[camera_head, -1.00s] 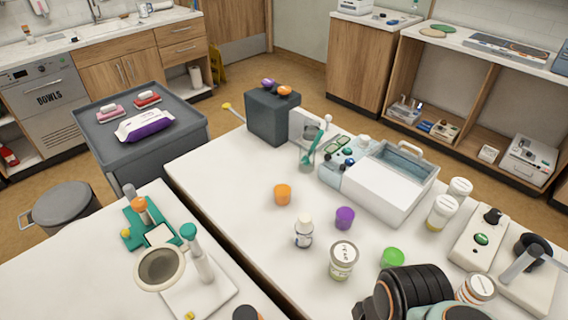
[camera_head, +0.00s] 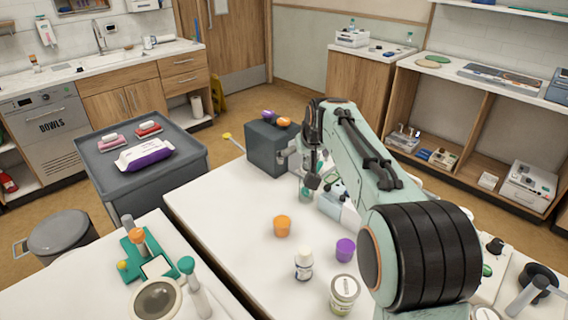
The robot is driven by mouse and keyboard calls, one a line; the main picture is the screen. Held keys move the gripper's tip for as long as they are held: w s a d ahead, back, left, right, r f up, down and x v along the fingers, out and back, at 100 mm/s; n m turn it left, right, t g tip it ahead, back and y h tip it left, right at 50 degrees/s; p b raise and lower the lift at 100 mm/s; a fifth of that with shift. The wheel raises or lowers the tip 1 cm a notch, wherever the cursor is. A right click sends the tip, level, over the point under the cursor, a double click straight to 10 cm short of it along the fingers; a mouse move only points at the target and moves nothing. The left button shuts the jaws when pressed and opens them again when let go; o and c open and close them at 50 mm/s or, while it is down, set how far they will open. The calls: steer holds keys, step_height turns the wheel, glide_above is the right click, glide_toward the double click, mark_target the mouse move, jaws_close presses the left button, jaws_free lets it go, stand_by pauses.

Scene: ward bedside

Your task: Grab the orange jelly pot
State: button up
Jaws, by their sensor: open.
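The orange jelly pot (camera_head: 282,226) stands upright on the white table, left of a small white-capped bottle and a purple pot (camera_head: 346,250). My gripper (camera_head: 314,182) hangs over the back of the table, above and behind the orange pot and apart from it. Its jaws are small and dark here; I see nothing held in them.
The white-capped bottle (camera_head: 304,264) and a labelled jar (camera_head: 344,294) stand in front of the orange pot. A dark grey box (camera_head: 269,148) is at the table's back edge. The table (camera_head: 225,215) left of the pot is clear.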

steer(key=g, duration=0.1)
glide_above(282, 219)
steer(key=s+d, duration=0.1)
steer(key=d, duration=0.1)
step_height(282, 219, down, 10)
steer(key=f, duration=0.3)
steer(key=f+g, duration=0.1)
steer(key=f, duration=0.2)
steer(key=s+a+f+g, duration=0.1)
steer(key=f, duration=0.2)
steer(key=shift+s+f+n, duration=0.1)
steer(key=shift+f+n, duration=0.1)
steer(key=shift+n, duration=0.1)
steer(key=x, duration=0.5)
steer(key=shift+a, duration=0.15)
steer(key=shift+w+f, duration=0.25)
steer(key=shift+f, duration=0.4)
steer(key=c, duration=1.3)
